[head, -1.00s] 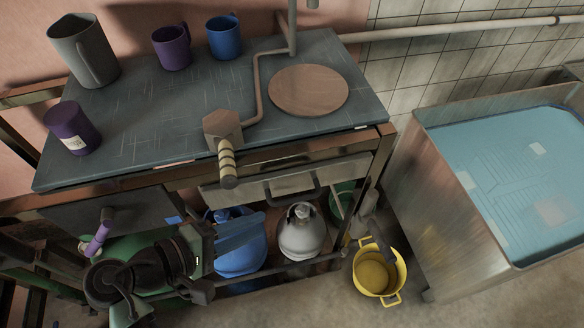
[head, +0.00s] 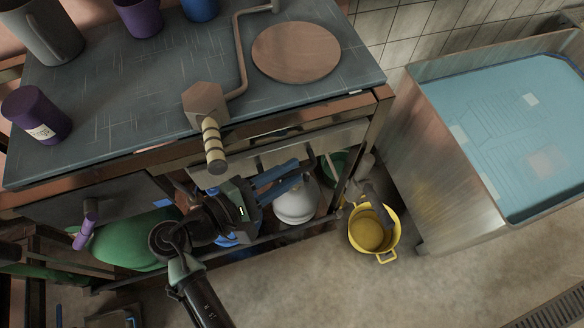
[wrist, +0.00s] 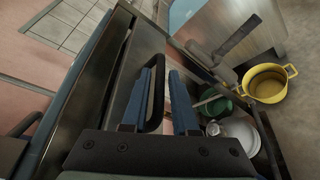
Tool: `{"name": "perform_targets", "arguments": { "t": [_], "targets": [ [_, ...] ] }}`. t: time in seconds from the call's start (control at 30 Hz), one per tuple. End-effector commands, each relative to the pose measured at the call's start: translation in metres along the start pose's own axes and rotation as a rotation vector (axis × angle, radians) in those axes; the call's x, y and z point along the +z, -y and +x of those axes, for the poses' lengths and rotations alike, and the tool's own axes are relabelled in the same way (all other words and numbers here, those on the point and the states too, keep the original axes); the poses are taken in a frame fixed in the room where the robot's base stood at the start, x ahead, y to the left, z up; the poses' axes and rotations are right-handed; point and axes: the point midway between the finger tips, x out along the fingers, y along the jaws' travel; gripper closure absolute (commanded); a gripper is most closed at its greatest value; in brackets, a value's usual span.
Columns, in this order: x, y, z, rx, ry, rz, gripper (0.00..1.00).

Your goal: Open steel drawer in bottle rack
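The steel drawer (head: 343,136) is a pale metal front under the dark worktop, and it looks shut. Its dark bar handle (head: 308,150) is partly hidden behind my gripper in the head view. My gripper (head: 297,177) has blue fingers that point right, just in front of the drawer. In the wrist view, my gripper (wrist: 164,85) has its fingers apart. The handle (wrist: 158,90) shows in the gap, close beside the left finger; I cannot tell whether they touch.
A wooden block with a ringed handle (head: 213,145) overhangs the worktop edge (head: 120,135) above the drawer. A white bottle (head: 297,205) stands below. A yellow pot (head: 368,232) is on the floor at right, beside a steel tank (head: 440,170) of blue liquid.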

Motion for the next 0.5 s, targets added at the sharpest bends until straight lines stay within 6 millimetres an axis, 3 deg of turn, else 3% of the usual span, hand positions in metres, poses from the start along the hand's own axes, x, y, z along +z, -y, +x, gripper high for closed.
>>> {"name": "perform_targets", "arguments": {
  "t": [0.13, 0.43, 0.5],
  "targets": [
    [0.0, 0.0001, 0.0108, -0.001, 0.0, 0.001, 0.73],
    [-0.0001, -0.0002, 0.013, 0.0, -0.001, 0.001, 0.73],
    [-0.0001, -0.0002, 0.0129, 0.0, -0.001, 0.001, 0.84]
  ]
}}
